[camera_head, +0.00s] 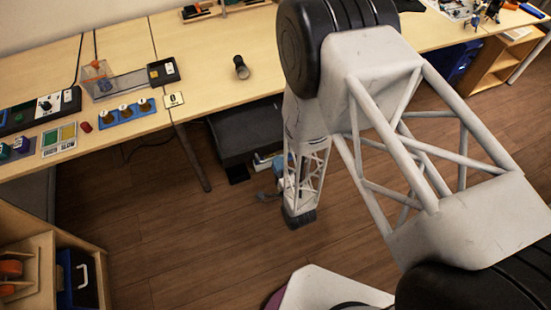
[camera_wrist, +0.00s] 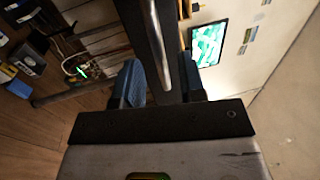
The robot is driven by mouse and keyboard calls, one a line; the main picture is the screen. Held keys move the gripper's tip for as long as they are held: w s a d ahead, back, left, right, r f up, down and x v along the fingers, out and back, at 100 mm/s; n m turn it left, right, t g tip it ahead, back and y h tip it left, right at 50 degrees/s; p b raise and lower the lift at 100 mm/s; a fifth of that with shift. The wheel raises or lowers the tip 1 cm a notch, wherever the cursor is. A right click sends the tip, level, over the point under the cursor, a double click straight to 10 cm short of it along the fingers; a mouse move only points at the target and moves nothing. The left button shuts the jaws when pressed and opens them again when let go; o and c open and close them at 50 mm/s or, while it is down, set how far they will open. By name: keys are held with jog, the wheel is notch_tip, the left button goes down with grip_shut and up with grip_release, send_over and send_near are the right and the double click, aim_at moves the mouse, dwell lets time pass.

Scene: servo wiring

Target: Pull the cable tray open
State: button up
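A dark grey tray-like box (camera_head: 245,128) shows under the front edge of the wooden table in the head view. I take it to be the cable tray; my arm hides its right part. My gripper (camera_head: 268,178) is small and partly hidden beside my arm, below and in front of this box. In the wrist view my gripper (camera_wrist: 160,85) has its two blue fingers apart. A long dark bar with a shiny edge (camera_wrist: 154,35) runs between them. I cannot tell whether both fingers press on it, or which part of the tray it is.
The wooden table (camera_head: 205,85) carries a small black cylinder (camera_head: 241,67), a blue block with round pegs (camera_head: 124,112) and several panels. A table leg (camera_head: 192,158) stands left of the grey box. A blue bin with a white handle (camera_head: 82,278) is at lower left. The middle floor is clear.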

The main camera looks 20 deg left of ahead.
jog(key=v, duration=0.4)
jog(key=shift+s+d+f, duration=0.1)
jog(key=shift+s+d, duration=0.15)
jog(key=shift+d, duration=0.05)
jog(key=shift+w, duration=0.1)
dwell(0.4)
